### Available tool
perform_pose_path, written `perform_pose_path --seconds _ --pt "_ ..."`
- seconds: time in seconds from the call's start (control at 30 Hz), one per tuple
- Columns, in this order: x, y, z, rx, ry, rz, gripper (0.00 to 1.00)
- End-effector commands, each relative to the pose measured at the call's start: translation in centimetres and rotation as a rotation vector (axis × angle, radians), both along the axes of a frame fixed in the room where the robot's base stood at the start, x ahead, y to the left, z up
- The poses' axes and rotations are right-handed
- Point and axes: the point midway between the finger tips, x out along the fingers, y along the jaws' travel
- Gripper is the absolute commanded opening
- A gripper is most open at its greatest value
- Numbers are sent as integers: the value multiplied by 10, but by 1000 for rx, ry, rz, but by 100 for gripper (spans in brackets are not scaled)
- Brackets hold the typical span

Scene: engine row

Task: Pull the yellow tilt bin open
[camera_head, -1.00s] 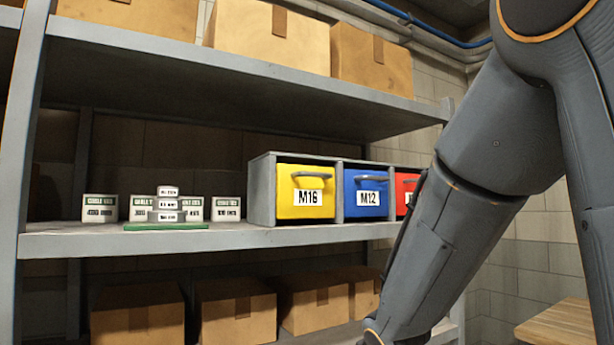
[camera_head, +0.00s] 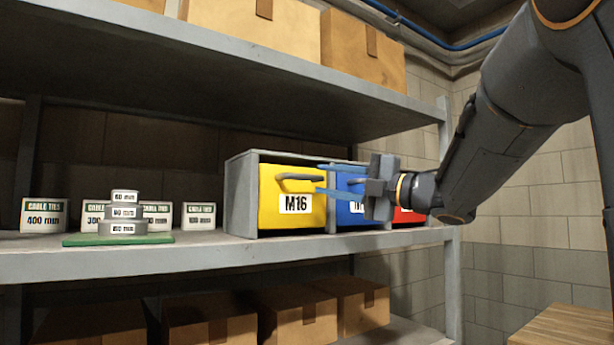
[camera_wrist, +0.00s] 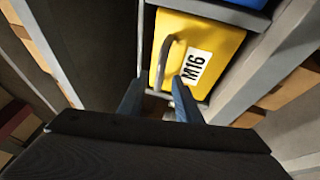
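The yellow tilt bin (camera_head: 270,215) sits at the left of the grey bin housing on the middle shelf. It carries an M16 label and looks closed. Its grey bar handle (camera_head: 298,177) runs across the upper front. My gripper (camera_head: 319,178) reaches in from the right with blue fingers apart, one above and one below the handle's right end in the picture. In the wrist view, the yellow bin (camera_wrist: 208,40) is straight ahead. Its handle (camera_wrist: 162,62) lies just beyond the gap between the open fingers (camera_wrist: 157,90). I cannot see contact.
A blue bin (camera_head: 349,208) and a red bin (camera_head: 408,215) share the grey housing (camera_head: 240,200), partly hidden by my gripper. Cable tie boxes (camera_head: 42,215) and stacked tape rolls (camera_head: 124,212) on a green mat (camera_head: 80,241) stand left. The upper shelf (camera_head: 250,65) hangs above.

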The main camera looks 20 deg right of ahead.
Motion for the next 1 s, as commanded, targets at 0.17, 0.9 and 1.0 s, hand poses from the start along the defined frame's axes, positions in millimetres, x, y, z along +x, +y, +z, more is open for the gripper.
perform_pose_path --seconds 0.17,0.9,1.0 --pt "21 24 7 2 3 10 31" --pt "45 40 11 3 1 0 6" --pt "45 40 11 3 1 0 0"
